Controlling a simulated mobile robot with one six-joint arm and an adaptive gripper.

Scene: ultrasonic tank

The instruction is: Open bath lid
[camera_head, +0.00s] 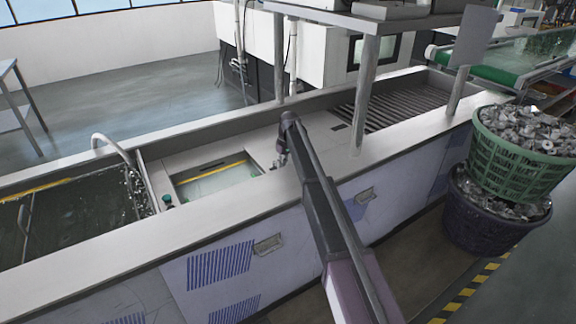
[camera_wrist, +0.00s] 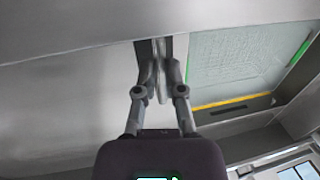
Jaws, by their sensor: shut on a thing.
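The bath lid (camera_head: 212,181), a pale see-through panel with a yellow strip, lies in the top of the long metal tank left of my gripper (camera_head: 281,160). In the wrist view the panel (camera_wrist: 235,62) shows at the upper right, with green and yellow edge strips. My gripper (camera_wrist: 161,75) is shut on a narrow grey metal piece (camera_wrist: 158,50), which looks like the lid's handle, beside the panel. The fingers hide much of this piece. In the head view the panel looks flat, level with the tank top.
An open water-filled basin (camera_head: 70,225) with a curved pipe (camera_head: 120,150) is at the left. A metal post (camera_head: 367,90) and overhead shelf stand close to the right of my arm. A slatted section (camera_head: 400,105) lies beyond. Green (camera_head: 515,165) and dark (camera_head: 480,225) baskets of parts stand at right.

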